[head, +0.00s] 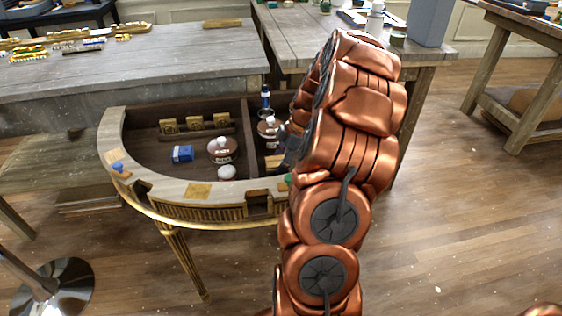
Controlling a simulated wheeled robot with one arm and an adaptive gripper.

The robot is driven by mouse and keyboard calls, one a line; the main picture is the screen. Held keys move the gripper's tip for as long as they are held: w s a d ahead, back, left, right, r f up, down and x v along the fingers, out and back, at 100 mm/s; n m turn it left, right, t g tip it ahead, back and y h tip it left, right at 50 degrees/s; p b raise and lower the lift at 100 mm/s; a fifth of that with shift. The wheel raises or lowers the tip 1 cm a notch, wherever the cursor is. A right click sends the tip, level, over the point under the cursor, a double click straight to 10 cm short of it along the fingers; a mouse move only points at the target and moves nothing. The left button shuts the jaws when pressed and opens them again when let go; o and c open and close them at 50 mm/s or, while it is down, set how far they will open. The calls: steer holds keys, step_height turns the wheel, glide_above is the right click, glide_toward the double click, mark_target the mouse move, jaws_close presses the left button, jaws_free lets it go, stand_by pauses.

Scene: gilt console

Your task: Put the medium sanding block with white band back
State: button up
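The gilt console (112,140) is half-round, with a pale rim around a dark recessed interior. Several small gold-brown blocks (195,123) stand in a row at the back of its left compartment. Another gold-brown block (273,161) shows in the right compartment, beside my arm. I cannot make out a white band on any of them, nor tell which is the medium one. My gripper (290,146) is a small dark shape at the console's right side, largely hidden by my copper arm. Its fingers, and anything between them, cannot be made out.
A blue box (182,153) and a white-capped brown jar (222,150) stand in the left compartment. Another jar (268,128) and a dark blue bottle (265,100) are near the divider. A white knob-like item (226,172) sits by the front rim. Workbenches (150,62) stand behind.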

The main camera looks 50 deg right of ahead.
steer(key=o, duration=0.3)
steer(key=shift+r, duration=0.1)
